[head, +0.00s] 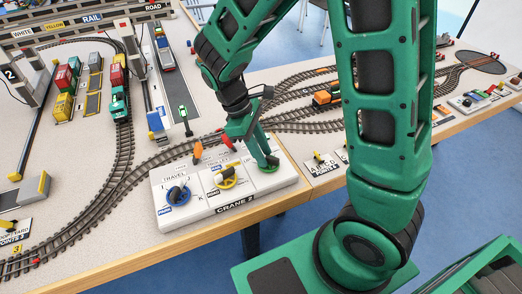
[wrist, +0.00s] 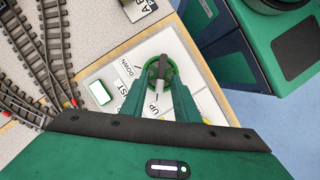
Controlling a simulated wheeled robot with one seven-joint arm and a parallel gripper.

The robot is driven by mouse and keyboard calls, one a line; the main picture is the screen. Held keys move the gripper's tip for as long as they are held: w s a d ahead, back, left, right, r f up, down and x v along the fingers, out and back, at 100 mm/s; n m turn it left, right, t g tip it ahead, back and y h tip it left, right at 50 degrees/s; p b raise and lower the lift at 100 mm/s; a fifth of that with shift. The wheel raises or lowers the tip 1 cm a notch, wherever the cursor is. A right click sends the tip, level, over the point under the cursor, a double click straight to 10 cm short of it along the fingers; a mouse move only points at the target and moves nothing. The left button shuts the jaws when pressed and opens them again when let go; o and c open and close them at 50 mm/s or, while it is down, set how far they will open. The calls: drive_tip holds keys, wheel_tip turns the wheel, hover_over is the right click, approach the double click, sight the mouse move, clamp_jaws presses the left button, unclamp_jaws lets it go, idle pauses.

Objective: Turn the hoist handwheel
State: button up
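The hoist handwheel is a small green wheel with a dark grey crank handle, at the right end of the white CRANE 2 panel (head: 225,203). In the wrist view the handwheel (wrist: 161,71) sits between the words DOWN and UP. My gripper (head: 263,162) points down over it, and its fingers hide part of the wheel in the head view. In the wrist view my gripper (wrist: 159,82) is open, one green finger on each side of the handle. A gap shows between fingers and handle. I cannot tell the exact height of the fingertips.
A yellow wheel (head: 225,178) and a blue travel wheel (head: 177,194) sit to the left on the same panel. Model tracks (head: 125,180) run behind. The table's front edge is close to the panel, with blue floor beyond.

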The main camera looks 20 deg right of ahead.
drive_tip(key=shift+f, duration=0.1)
clamp_jaws()
drive_tip(key=shift+d+m, duration=0.1)
drive_tip(key=shift+m, duration=0.2)
drive_tip(key=m, duration=0.1)
drive_tip(key=m+y, duration=0.1)
drive_tip(key=shift+w+d+m+g, duration=0.2)
drive_tip(key=shift+w+m+g, duration=0.05)
drive_tip(key=shift+m+g, duration=0.05)
drive_tip(key=m, duration=0.1)
drive_tip(key=m+y, duration=0.1)
drive_tip(key=m, duration=0.1)
drive_tip(key=shift+w+d+m+g, duration=0.15)
drive_tip(key=shift+d+m+g, duration=0.15)
drive_tip(key=shift+m, duration=0.1)
drive_tip(key=m+y, duration=0.1)
drive_tip(key=m, duration=0.2)
drive_tip(key=d+m+y, duration=0.1)
drive_tip(key=m, duration=0.2)
drive_tip(key=shift+y, duration=0.4)
drive_tip(key=shift+m, duration=0.3)
